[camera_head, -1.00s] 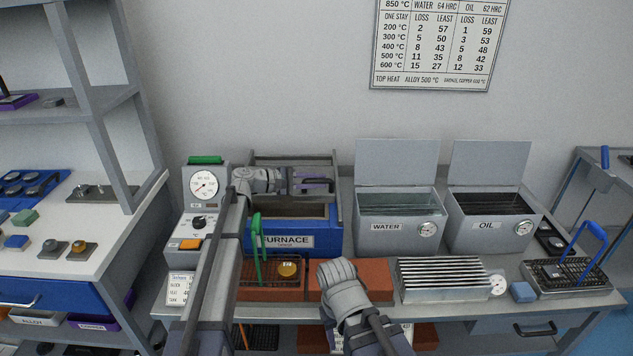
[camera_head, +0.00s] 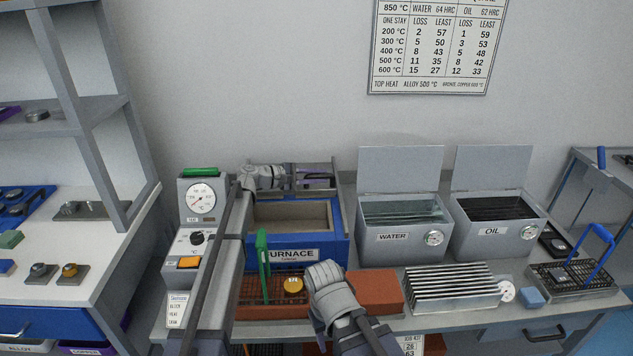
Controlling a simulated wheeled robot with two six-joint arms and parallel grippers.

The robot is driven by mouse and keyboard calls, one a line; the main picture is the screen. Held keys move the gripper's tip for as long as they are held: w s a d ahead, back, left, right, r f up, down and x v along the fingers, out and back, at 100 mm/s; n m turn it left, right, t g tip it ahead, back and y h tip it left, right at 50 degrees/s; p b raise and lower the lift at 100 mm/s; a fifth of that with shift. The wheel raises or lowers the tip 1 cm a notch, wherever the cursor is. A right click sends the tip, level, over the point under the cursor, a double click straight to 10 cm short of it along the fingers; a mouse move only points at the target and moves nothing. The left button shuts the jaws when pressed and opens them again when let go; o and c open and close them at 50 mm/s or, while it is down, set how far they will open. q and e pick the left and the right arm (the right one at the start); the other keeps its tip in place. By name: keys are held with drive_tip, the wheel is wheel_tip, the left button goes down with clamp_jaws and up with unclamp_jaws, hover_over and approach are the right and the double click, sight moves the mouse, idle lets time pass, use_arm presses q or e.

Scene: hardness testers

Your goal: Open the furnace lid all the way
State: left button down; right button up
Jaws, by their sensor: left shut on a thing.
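The blue furnace (camera_head: 338,238) stands on the bench, and its beige chamber (camera_head: 290,217) is uncovered from above. Its grey lid (camera_head: 325,168) is at the back of the furnace, between two side rails, behind the opening. My left arm reaches over the furnace's left side. My left gripper (camera_head: 305,180) is shut on the dark lid handle (camera_head: 320,182); the fingertips are small and partly hidden. My right arm's wrist is low in front of the furnace, over the brick slab; its fingers cannot be made out.
A gauge panel (camera_head: 199,215) stands left of the furnace. The green-handled basket (camera_head: 263,265) and an orange brick slab (camera_head: 375,292) are in front. Open-lidded water (camera_head: 395,238) and oil (camera_head: 490,233) tanks stand right, with a finned rack (camera_head: 450,285) before them.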

use_arm(q)
drive_tip(key=c, duration=0.8)
unclamp_jaws()
drive_tip(key=shift+o, duration=0.2)
drive_tip(key=shift+a, duration=0.1)
drive_tip(key=p+v, duration=0.1)
drive_tip(key=v, duration=0.6)
drive_tip(key=shift+s+a+r+p, duration=0.15)
drive_tip(key=shift+a+p, duration=0.15)
drive_tip(key=shift+p, duration=0.05)
